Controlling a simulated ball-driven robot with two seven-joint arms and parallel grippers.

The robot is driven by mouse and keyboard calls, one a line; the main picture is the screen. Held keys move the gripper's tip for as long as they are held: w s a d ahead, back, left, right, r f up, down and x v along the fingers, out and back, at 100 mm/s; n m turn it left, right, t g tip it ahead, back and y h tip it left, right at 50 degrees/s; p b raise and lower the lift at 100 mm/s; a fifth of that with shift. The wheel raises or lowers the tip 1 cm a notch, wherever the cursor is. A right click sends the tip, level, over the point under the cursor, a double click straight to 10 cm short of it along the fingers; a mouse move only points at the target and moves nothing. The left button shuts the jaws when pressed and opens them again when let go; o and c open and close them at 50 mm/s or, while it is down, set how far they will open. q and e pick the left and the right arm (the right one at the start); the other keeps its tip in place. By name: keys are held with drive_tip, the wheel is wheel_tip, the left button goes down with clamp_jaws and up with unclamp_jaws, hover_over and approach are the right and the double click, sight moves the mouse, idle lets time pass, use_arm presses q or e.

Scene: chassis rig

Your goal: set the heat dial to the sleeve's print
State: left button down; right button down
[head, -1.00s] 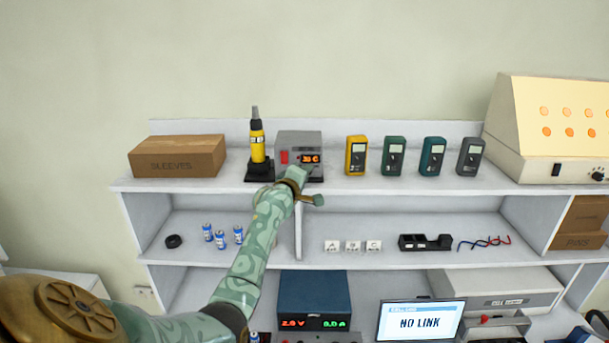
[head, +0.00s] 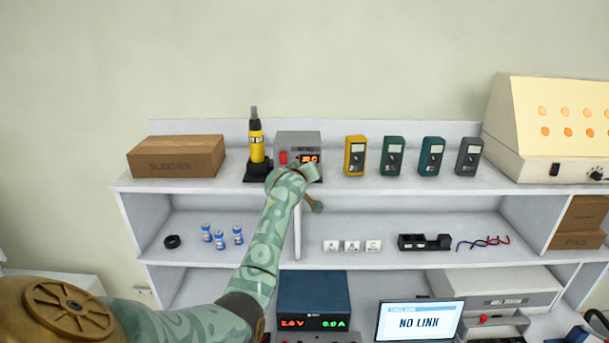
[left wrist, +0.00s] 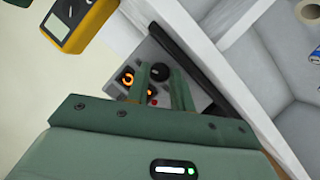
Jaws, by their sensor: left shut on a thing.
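The grey heat station (head: 298,140) stands on the top shelf with a red switch and a small orange display (head: 310,159). The display is partly covered and its digits are not clear. My left gripper (head: 309,174) is at the station's front face. In the left wrist view its two green fingers (left wrist: 160,84) reach the panel and are shut on the black dial (left wrist: 160,72). The orange display (left wrist: 126,78) shows beside one finger, partly hidden. A cardboard box marked SLEEVES (head: 177,157) sits closed at the left of the shelf. My right gripper is not in view.
A yellow hot-air tool (head: 257,146) stands in its holder just left of the station. A yellow meter (head: 356,156) and several other meters stand to the right. Blue cells (head: 220,240) and lettered blocks (head: 352,246) are on the shelf below.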

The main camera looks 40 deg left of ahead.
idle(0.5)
use_arm(q)
drive_tip(key=c, duration=1.4)
unclamp_jaws()
drive_tip(key=shift+o, duration=1)
drive_tip(key=shift+w, duration=0.15)
drive_tip(key=b+v, duration=0.1)
drive_tip(key=v, duration=1.5)
drive_tip(key=shift+b, duration=0.4)
drive_tip(key=shift+d, duration=0.15)
